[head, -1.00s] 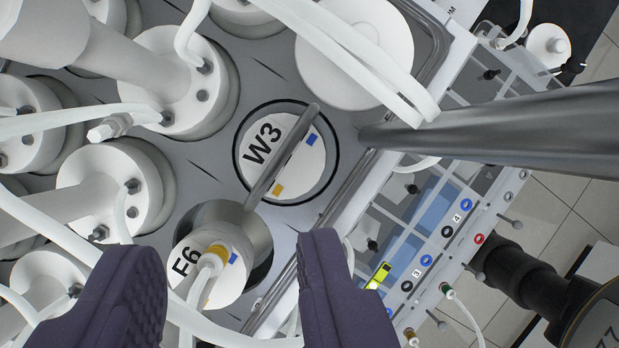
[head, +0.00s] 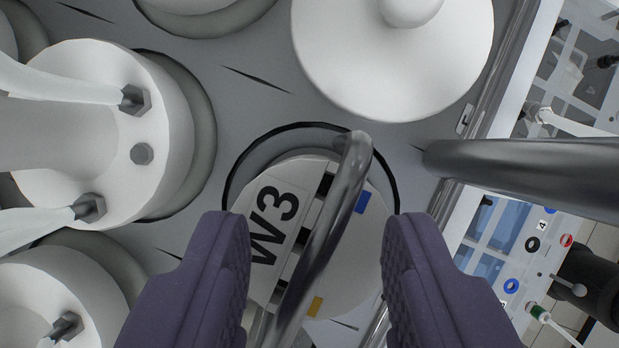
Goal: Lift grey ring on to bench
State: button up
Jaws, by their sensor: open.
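A curved grey metal bar (head: 335,207), like a bow handle, crosses over a round white lid marked W3 (head: 272,222). The lid has a blue and an orange patch and lies inside a dark circular outline. I cannot tell whether the bar is part of the grey ring; no full loose ring is clear in view. My gripper (head: 318,228) is open and empty. Its purple fingers stand on either side of the bar and lid, with a visible gap to the bar on both sides. The bar's lower end runs out of the picture.
White reactor vessels (head: 95,130) with bolts and tubes crowd the left. A large white round cover (head: 395,60) lies at the top. A thick grey rod (head: 530,172) comes in from the right, close to the right finger. A rack with coloured ports (head: 515,240) lies beyond the rail.

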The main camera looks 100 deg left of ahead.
grip_shut()
jog(key=shift+r, duration=0.1)
dwell(1.2)
